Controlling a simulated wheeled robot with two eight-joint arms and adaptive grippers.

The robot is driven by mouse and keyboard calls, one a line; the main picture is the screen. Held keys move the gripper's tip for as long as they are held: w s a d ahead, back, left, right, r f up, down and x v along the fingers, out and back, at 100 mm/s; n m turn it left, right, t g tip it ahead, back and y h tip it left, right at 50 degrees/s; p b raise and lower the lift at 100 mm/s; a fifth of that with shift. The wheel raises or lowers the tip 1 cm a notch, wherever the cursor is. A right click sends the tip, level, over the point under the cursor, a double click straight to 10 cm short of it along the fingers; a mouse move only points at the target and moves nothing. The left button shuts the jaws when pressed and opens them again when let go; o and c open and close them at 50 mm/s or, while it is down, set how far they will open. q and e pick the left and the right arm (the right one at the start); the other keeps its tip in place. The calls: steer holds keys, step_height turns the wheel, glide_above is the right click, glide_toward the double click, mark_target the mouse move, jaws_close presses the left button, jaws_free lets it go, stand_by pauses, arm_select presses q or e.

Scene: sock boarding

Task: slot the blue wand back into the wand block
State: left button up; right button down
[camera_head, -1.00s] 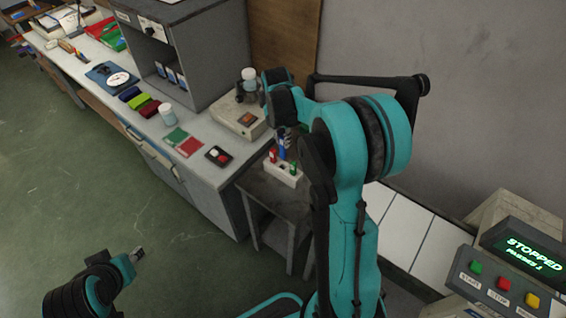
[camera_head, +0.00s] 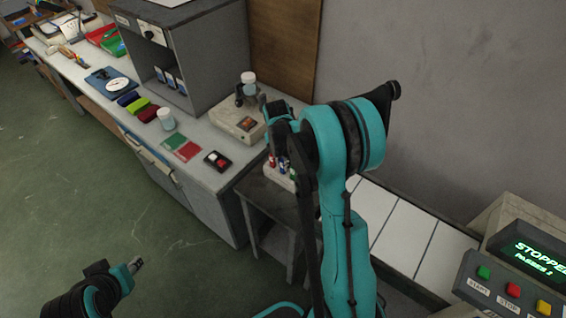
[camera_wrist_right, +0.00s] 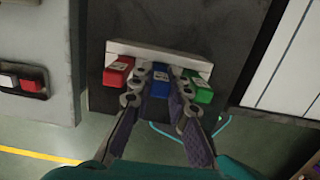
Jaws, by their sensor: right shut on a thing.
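The white wand block (camera_wrist_right: 125,47) sits on a small dark stand in the right wrist view; it also shows in the head view (camera_head: 275,179), partly behind my right arm. The red wand (camera_wrist_right: 117,73) stands at its left and the green wand (camera_wrist_right: 199,92) at its right. The blue wand (camera_wrist_right: 159,84) is between them, at the block's middle. My right gripper (camera_wrist_right: 160,74) is shut on the blue wand, with a finger on each side. I cannot tell how deep the blue wand sits. My left gripper (camera_head: 135,265) hangs low over the floor, away from the block; its jaw state is unclear.
The bench (camera_head: 205,185) stands left of the stand (camera_head: 262,200), with a black two-button box (camera_head: 217,161) near its corner. A beige device (camera_head: 238,122) with a jar (camera_head: 249,84) is behind. A control panel (camera_head: 515,285) reading STOPPED is at right.

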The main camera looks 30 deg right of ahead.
steer(key=c, duration=1.7)
jaws_free()
steer(key=shift+f, duration=0.15)
steer(key=shift+c, duration=0.2)
steer(key=shift+r, duration=0.3)
step_height(320, 180, up, 11)
steer(key=a+p, duration=0.1)
steer(key=p, duration=0.2)
steer(key=s+a+r+m+t, duration=0.3)
steer(key=s+a+m, duration=0.4)
steer(key=s+m, duration=0.2)
steer(key=s+a+r+m+t+y, duration=0.1)
steer(key=s+a+r+m+t, duration=0.2)
steer(key=s+a+m, duration=0.4)
steer(key=s+r+m, duration=0.1)
steer(key=s+m, duration=0.2)
steer(key=m, duration=0.3)
steer(key=shift+a+m+t, duration=0.25)
steer(key=shift+m+t, duration=0.05)
